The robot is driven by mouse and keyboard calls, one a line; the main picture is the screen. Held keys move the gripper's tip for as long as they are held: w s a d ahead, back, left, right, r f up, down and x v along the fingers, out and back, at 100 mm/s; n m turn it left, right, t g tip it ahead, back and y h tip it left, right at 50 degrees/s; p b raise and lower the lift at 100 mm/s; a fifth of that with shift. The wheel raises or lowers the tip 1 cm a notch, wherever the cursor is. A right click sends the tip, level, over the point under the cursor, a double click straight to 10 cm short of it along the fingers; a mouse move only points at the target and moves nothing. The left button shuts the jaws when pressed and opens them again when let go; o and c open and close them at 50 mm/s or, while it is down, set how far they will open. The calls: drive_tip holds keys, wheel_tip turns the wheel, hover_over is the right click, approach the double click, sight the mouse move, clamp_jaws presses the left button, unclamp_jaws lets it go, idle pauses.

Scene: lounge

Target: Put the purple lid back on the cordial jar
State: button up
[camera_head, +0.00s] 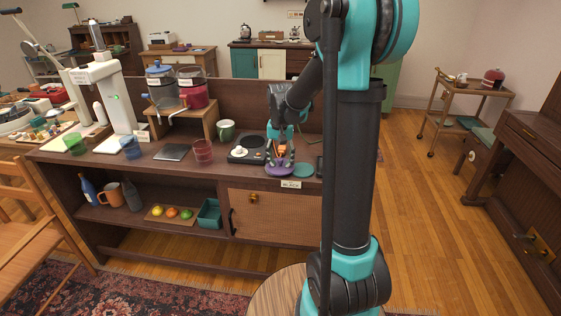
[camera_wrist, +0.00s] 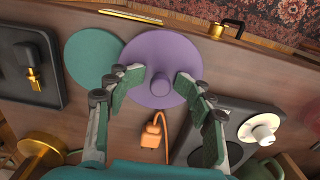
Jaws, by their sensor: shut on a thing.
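The purple lid (camera_wrist: 157,44) is a round disc with a small knob, between my fingertips in the wrist view. My gripper (camera_wrist: 160,76) is closed on it by the knob; the exact contact is hard to see. In the head view the lid (camera_head: 279,171) is low over the cabinet top's front edge, below my gripper (camera_head: 279,160). Whether it touches the top is unclear. Two glass jars stand on a wooden riser at the left: one with a blue lid (camera_head: 160,69), one holding red liquid (camera_head: 194,96). Their labels are too small to read.
A teal disc (camera_wrist: 88,50) lies beside the purple lid. A hot plate (camera_head: 245,149), a green mug (camera_head: 225,131) and a red glass (camera_head: 203,152) stand left of my gripper. An orange object (camera_wrist: 152,136) is close behind the lid. A wooden riser (camera_head: 184,122) holds the jars.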

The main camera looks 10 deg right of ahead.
sight(280, 159)
drive_tip(key=c, duration=0.6)
drive_tip(key=shift+r, duration=0.1)
clamp_jaws()
drive_tip(key=shift+r, duration=2.4)
